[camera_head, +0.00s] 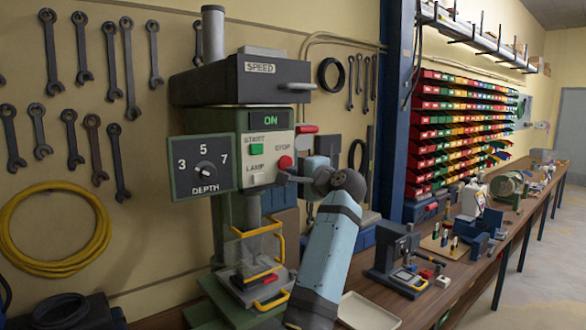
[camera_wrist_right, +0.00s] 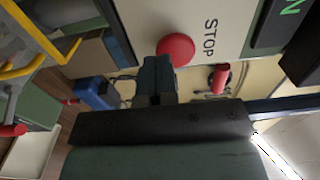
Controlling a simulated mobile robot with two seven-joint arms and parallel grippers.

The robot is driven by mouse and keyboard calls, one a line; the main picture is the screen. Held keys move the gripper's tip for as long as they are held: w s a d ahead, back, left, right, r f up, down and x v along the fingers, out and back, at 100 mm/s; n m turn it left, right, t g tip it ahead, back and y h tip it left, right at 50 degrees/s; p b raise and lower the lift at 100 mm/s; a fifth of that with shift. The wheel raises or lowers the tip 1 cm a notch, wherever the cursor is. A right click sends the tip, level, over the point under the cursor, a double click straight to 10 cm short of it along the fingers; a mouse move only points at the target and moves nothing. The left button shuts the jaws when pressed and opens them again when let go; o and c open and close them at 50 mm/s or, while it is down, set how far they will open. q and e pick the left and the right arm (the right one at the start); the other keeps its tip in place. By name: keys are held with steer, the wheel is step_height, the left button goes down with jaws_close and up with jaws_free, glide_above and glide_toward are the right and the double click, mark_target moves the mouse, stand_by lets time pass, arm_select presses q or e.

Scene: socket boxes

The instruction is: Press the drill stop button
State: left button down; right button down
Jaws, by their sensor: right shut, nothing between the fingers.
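The red stop button (camera_head: 285,162) is on the pale control panel (camera_head: 270,148) of the drill, beside the word STOP. A display above the panel reads ON. The stop button also shows in the wrist view (camera_wrist_right: 175,50) as a round red knob. My right gripper (camera_head: 284,177) is shut and empty, its fingertips just below and right of the button in the head view. In the wrist view the shut fingers (camera_wrist_right: 157,67) overlap the button's edge; I cannot tell whether they touch it. My left gripper is not in view.
The green start button (camera_head: 257,149), the lamp switch (camera_head: 256,179) and the depth dial (camera_head: 205,169) are close by. A red-tipped lever (camera_head: 306,129) sticks out beside the panel. A yellow-framed guard (camera_head: 262,250) is below. The bench to the right holds several tools.

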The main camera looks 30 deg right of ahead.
steer(key=shift+w, duration=0.4)
steer(key=shift+w, duration=0.1)
